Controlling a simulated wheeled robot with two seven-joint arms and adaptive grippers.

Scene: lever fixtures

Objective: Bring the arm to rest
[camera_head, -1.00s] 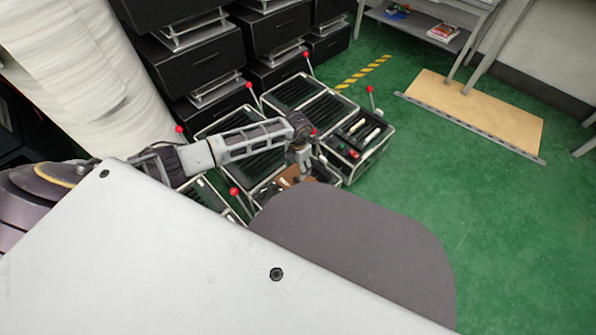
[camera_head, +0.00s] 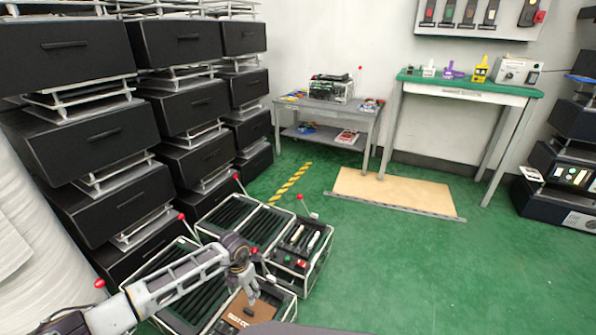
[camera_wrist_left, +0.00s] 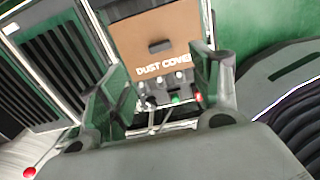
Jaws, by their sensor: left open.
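My left arm comes in from the lower left in the head view, and its gripper (camera_head: 249,292) hangs with fingers downward above the brown dust cover (camera_head: 237,317) of a fixture box. In the left wrist view the two fingers (camera_wrist_left: 158,78) stand apart with nothing between them, and the dust cover (camera_wrist_left: 157,42) shows beyond them. Red-knobbed levers stand on the fixtures: one at the back (camera_head: 236,178), one at the right (camera_head: 301,200), one at the left (camera_head: 101,284). A red knob (camera_wrist_left: 30,172) also shows in the left wrist view. My right gripper is not in view.
Black drawer stacks (camera_head: 115,130) stand at the left behind the fixtures. A grey table (camera_head: 372,117) and a green-topped bench (camera_head: 470,88) stand at the back. A tan board (camera_head: 390,190) lies on the green floor.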

